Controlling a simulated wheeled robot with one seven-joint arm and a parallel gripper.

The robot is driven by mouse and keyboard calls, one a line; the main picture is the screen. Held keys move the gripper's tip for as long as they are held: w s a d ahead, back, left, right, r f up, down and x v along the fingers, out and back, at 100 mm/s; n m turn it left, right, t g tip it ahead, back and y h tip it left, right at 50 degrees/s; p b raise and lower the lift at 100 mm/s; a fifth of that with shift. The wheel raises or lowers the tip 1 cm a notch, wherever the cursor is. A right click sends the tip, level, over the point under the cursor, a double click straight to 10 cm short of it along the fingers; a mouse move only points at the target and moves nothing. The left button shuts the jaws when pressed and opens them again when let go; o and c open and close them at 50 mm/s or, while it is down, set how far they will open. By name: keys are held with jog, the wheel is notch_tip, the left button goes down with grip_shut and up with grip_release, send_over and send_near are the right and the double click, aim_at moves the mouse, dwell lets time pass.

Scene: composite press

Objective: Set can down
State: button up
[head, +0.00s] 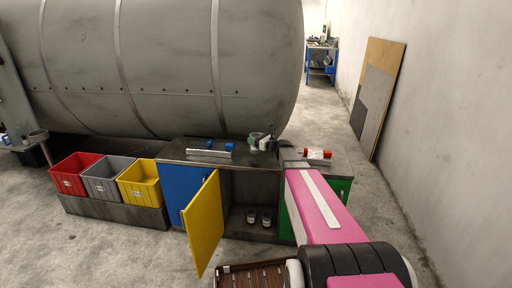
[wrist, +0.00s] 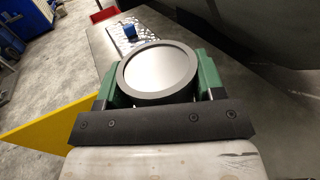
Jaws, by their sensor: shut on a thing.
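A round can with a flat grey top (wrist: 157,70) sits between the green fingers of my gripper (wrist: 156,78) in the wrist view. My gripper is shut on it, and the can's sides and base are mostly hidden there. In the head view my gripper (head: 262,142) is small, over the back right of the dark worktop (head: 190,155). I cannot tell whether the can touches the worktop. Two small cans (head: 258,217) stand inside the open cabinet below.
The yellow cabinet door (head: 203,225) stands open. Red and white parts (head: 318,154) are to the right. Red, grey and yellow bins (head: 140,184) stand left. A large grey tank (head: 170,65) is behind.

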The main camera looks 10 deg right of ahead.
jog(key=shift+w+d+f, duration=0.2)
jog(key=shift+f, duration=1.95)
jog(key=shift+f, duration=0.15)
jog(key=o, duration=1)
